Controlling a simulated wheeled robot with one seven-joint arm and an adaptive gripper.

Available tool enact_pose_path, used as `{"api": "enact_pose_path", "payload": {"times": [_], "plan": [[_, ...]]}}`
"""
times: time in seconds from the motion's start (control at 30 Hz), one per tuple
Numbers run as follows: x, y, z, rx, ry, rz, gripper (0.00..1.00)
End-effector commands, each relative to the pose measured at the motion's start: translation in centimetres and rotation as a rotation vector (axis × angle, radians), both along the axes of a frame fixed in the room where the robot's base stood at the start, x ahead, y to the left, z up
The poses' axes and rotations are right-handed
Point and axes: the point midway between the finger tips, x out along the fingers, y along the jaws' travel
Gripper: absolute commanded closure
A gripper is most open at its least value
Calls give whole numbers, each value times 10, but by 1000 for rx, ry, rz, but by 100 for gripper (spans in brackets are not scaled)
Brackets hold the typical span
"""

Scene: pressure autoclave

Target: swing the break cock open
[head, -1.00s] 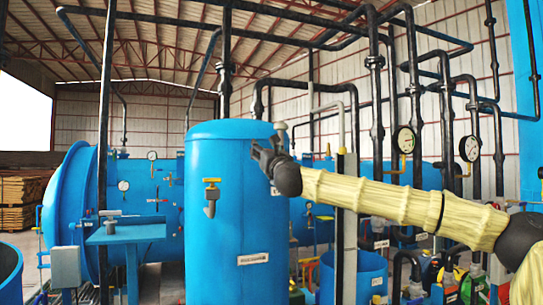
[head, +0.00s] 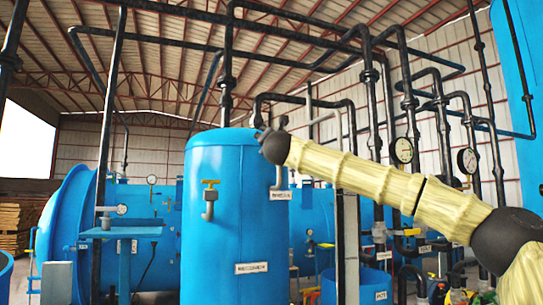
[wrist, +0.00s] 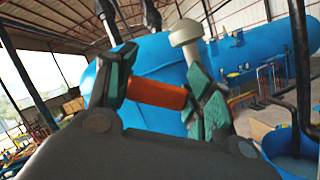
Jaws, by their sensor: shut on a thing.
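An orange-red handle bar (wrist: 157,93), apparently the break cock's, lies between the green-padded fingers of my gripper (wrist: 162,68) in the wrist view. The fingers are closed on it from both sides. A grey mushroom-shaped cap on a stem (wrist: 187,33) stands just beyond the right finger; it also shows small in the head view (head: 284,120). In the head view my gripper (head: 262,134) is at the upper right rim of the upright blue tank (head: 225,235). The handle is hidden there by my wrist, and the cock's body cannot be made out.
A yellow-handled tap (head: 209,198) sticks out of the tank's front. A large horizontal blue vessel (head: 70,225) lies behind at left. Black pipes (head: 375,120) and pressure gauges (head: 403,150) stand at right, close behind my arm. A blue bucket-like tank (head: 370,285) is below the arm.

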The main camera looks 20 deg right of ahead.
Motion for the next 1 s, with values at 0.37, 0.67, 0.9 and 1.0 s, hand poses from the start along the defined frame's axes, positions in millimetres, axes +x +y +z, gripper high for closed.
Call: {"api": "enact_pose_path", "payload": {"times": [0.37,0.67,0.9,1.0], "plan": [[-2,-25,15,348,-28,-4,91],[-4,-47,24,624,-48,-3,91],[-5,-63,27,803,-61,-4,91],[-5,-68,27,858,-66,-4,91]]}}
